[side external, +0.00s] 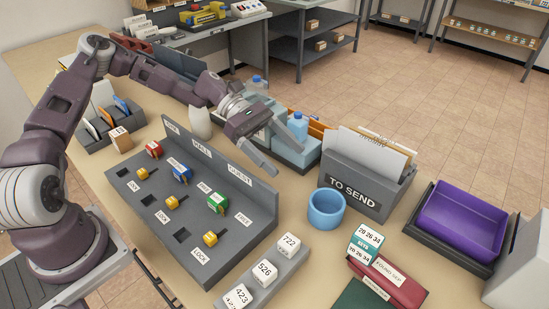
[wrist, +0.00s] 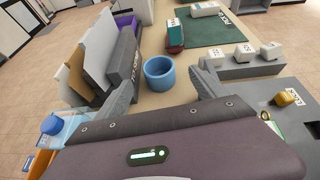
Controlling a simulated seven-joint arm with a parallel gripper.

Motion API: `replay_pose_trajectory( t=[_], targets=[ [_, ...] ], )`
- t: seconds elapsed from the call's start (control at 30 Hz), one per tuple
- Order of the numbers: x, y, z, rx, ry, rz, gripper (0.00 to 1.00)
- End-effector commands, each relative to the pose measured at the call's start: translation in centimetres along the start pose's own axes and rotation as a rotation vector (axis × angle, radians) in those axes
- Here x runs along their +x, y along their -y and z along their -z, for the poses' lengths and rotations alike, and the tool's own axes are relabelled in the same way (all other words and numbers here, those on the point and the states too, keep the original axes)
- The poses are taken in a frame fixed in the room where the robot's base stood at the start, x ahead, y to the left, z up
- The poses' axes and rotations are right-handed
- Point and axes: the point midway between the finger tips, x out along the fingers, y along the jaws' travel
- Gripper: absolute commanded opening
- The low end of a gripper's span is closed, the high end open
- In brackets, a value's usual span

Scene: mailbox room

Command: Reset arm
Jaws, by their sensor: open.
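My gripper (side external: 285,158) is open and empty, held above the table by the right end of the grey key board. In the wrist view my gripper (wrist: 164,84) shows its two grey fingers wide apart. The blue cup (side external: 326,210) stands upright on the table, apart from the fingers. In the wrist view the blue cup (wrist: 160,84) shows beyond and between the fingertips. My arm reaches out over the table, bent, from its base at the left.
The grey key board (side external: 187,214) holds yellow, red, blue and green pieces. White numbered blocks (side external: 265,272) sit on a grey strip. Nearby stand the TO SEND box (side external: 350,195), a blue-topped bottle (side external: 298,127), a purple tray (side external: 462,222) and a red box (side external: 388,283).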

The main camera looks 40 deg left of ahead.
Motion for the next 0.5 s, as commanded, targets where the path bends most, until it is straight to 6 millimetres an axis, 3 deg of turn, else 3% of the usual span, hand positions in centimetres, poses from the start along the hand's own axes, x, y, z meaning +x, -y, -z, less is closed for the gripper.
replay_pose_trajectory(
  t=[0.07,0.23,0.37,0.5],
  targets=[
    [1.0,2.2,-2.4,-0.011,-0.055,0.057,0.81],
    [0.9,8.2,-2.9,0.321,-0.401,0.229,0.81],
    [-2.3,12.2,-3.6,0.670,-0.690,0.373,0.81],
    [-6.7,16.2,-6.3,1.007,-0.938,0.486,0.81]
  ],
)
